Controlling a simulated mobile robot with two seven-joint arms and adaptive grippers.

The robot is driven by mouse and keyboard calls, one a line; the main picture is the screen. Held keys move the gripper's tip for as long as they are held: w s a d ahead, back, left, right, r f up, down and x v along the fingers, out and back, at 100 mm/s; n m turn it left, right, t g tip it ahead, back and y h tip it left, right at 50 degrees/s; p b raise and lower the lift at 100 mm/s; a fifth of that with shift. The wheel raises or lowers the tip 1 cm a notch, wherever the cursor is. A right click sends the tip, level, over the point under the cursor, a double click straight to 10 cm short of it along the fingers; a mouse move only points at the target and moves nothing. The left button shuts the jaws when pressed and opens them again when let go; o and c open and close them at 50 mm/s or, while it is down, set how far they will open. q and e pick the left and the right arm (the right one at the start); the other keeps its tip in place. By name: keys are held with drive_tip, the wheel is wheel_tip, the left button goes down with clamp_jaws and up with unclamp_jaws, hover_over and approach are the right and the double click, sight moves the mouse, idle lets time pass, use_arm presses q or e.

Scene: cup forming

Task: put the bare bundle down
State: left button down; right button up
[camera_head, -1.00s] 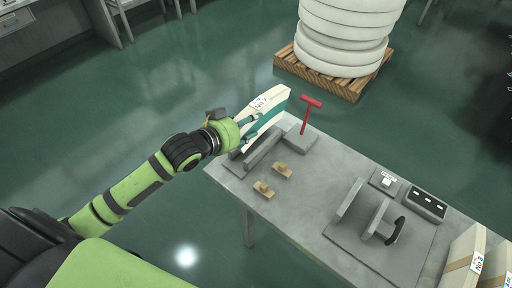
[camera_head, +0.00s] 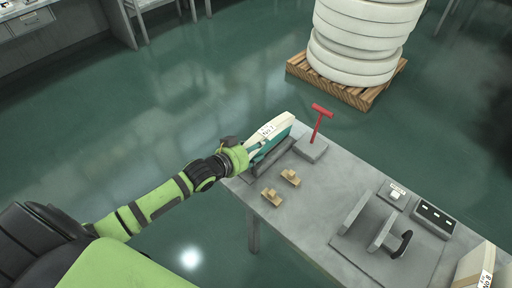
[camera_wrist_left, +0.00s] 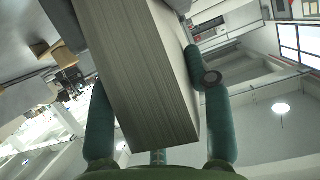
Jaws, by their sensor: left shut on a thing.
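The bare bundle (camera_head: 284,123) is a cream block of stacked sheets with a small white label reading No 7. It is over the far left end of the grey table (camera_head: 318,185), beside a low grey holder (camera_head: 275,160). My left gripper (camera_head: 257,150) is shut on the bundle. In the left wrist view the bundle's layered edge (camera_wrist_left: 140,70) lies between my two teal fingers. I cannot tell whether the bundle's underside touches the holder or table. My right gripper is not in view.
A red T-handle (camera_head: 320,120) on a grey block stands just right of the bundle. Two small tan blocks (camera_head: 290,177) (camera_head: 272,196) lie nearer. A grey fixture (camera_head: 375,230), a dark switch box (camera_head: 433,219) and a No 8 bundle (camera_head: 472,270) are farther right.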

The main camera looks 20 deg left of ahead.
use_arm(q)
drive_tip(key=shift+r, duration=0.2)
drive_tip(key=shift+f, duration=0.15)
drive_tip(key=c, duration=0.8)
unclamp_jaws()
drive_tip(key=shift+f, duration=0.1)
drive_tip(key=shift+r, duration=0.2)
drive_tip(key=shift+s+a, duration=0.1)
drive_tip(key=shift+s, duration=0.3)
drive_tip(key=v, duration=1.1)
drive_tip(key=shift+s+r+b, duration=0.1)
drive_tip(key=shift+r+b, duration=0.1)
drive_tip(key=shift+b, duration=0.15)
